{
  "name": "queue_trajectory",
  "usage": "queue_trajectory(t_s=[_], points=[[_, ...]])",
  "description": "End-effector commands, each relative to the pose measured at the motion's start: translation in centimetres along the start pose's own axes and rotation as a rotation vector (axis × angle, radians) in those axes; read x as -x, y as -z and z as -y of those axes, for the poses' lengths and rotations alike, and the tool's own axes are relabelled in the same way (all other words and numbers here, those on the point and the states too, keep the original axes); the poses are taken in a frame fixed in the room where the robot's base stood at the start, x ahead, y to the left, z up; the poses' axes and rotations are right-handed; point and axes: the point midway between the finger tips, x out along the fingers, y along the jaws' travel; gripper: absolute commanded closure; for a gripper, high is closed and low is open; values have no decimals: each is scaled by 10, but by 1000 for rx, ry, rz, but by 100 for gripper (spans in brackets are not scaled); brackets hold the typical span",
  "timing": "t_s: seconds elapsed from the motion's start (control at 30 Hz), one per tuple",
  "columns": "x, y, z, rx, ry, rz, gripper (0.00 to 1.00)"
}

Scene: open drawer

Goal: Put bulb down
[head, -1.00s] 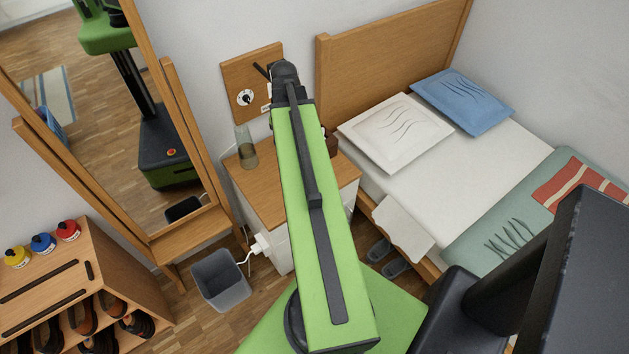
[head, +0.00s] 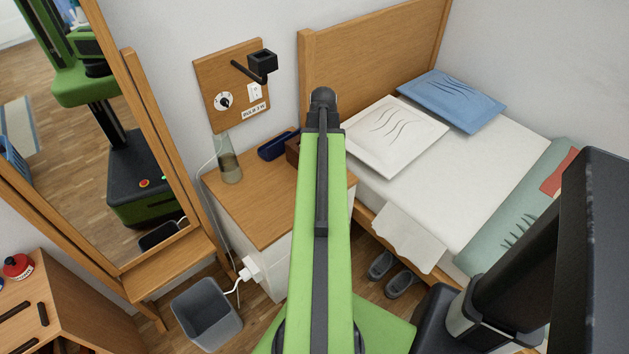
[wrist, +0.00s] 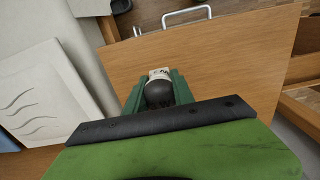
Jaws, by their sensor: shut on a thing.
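In the wrist view my gripper (wrist: 158,95) has green fingers, shut on a dark round thing with a white label at its far end, apparently the bulb (wrist: 158,92). Much of the bulb is hidden between the fingers. It is over the wooden top of the bedside cabinet (wrist: 225,60), and I cannot tell whether it touches. In the head view the cabinet top (head: 245,205) is left of my arm, and my gripper and the bulb are hidden behind the arm.
On the cabinet stand a glass vase (head: 230,165), a blue case (head: 277,145) and a brown box partly behind my arm. A wooden wall board (head: 232,85) carries a black holder. The bed (head: 465,175) is right, a grey bin (head: 206,312) lower left. A drawer handle (wrist: 187,16) shows beyond the cabinet edge.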

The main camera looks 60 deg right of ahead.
Motion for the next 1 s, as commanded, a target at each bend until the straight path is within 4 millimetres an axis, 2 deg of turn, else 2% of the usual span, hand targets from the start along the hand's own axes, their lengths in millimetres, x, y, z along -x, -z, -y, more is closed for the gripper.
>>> queue_trajectory(t_s=[0.03, 0.2, 0.37, 0.6, 0.87, 1.0], points=[[-13, 12, 1, 4, 0, 0, 100], [-19, 28, 6, 0, 0, 0, 100], [-20, 29, 7, -1, 0, 0, 100], [-60, 28, 6, -2, 0, 0, 100], [-57, 28, 6, -2, 0, 0, 100], [-62, 28, 6, -2, 0, 0, 100]])
